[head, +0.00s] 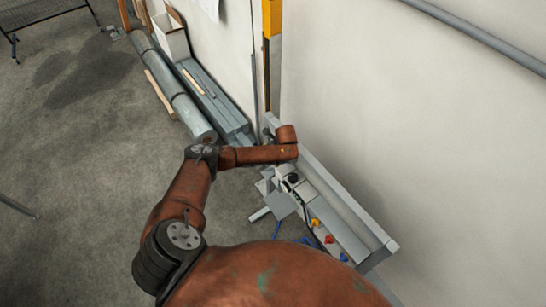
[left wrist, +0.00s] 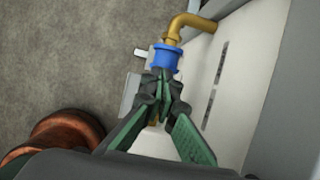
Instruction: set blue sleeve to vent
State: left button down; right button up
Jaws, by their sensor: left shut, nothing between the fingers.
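The blue sleeve (left wrist: 166,57) is a short collar on a bent brass pipe (left wrist: 190,22) in the left wrist view. My left gripper (left wrist: 163,83) has dark green fingers that meet at the tips, with nothing between them. The tips are right beside the sleeve's near edge; I cannot tell whether they touch it. A small pale lever or tab (left wrist: 141,53) sticks out to the left of the sleeve. No vent marking is readable. In the head view my left wrist hangs over the grey wall-side channel and hides the sleeve. My right gripper is not in view.
A grey metal channel (head: 368,235) runs along the wall, with small red (head: 329,239) and yellow (head: 315,222) parts on it. A pale slotted panel (left wrist: 228,70) stands close on the right. Grey pipe (head: 175,90) and bars lie on the floor. Open floor is to the left.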

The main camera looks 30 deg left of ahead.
pick_arm(q)
jog(key=shift+r, duration=0.15)
jog(key=shift+d+r+p, duration=0.2)
jog(key=shift+r+p, duration=0.25)
jog(key=shift+p, duration=0.25)
jog(key=p+v, duration=0.6)
jog(key=v, duration=0.2)
jog(key=shift+s+r, duration=0.2)
jog(key=shift+r, duration=0.1)
jog(key=shift+d, duration=0.15)
